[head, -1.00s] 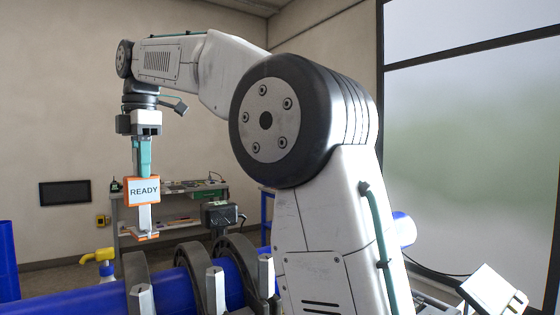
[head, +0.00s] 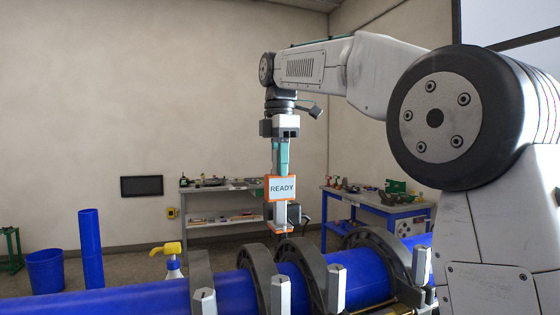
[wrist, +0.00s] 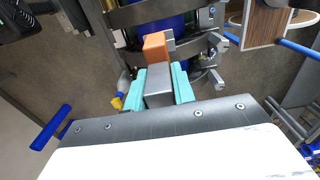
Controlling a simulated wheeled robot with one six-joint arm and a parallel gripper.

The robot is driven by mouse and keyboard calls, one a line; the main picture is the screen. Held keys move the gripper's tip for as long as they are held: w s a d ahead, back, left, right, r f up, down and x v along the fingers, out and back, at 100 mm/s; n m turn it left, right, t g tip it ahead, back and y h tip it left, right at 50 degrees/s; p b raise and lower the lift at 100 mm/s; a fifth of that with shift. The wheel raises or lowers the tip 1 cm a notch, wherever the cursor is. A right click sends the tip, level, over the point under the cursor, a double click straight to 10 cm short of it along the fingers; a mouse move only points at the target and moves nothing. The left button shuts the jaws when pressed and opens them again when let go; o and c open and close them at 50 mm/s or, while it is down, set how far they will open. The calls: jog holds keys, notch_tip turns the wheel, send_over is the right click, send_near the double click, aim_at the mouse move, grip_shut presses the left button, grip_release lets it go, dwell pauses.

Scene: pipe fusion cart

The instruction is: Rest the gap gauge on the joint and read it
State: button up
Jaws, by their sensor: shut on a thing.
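The gap gauge (head: 282,188) hangs upright below my gripper (head: 281,150), with its orange-framed display reading READY. My gripper's teal fingers are shut on the gauge's top. In the wrist view the gripper (wrist: 159,88) holds the grey gauge body, and an orange part (wrist: 154,45) of it shows beyond the fingers. The blue pipe (head: 235,292) lies in the dark clamp rings (head: 258,270). The gauge's orange foot is above the pipe near the clamps in the head view. I cannot tell whether it touches anything. The joint itself is not clear to see.
A yellow-topped spray bottle (head: 172,262) stands behind the pipe at left. A grey shelf (head: 205,217) and a blue workbench (head: 360,203) with tools stand at the back. A blue bin (head: 46,272) and an upright blue pipe (head: 91,250) stand at far left.

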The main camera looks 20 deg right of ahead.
aim_at(280, 197)
jog(key=shift+f, duration=4.9)
dwell(0.5)
dwell(0.4)
jog(key=shift+r, duration=3.65)
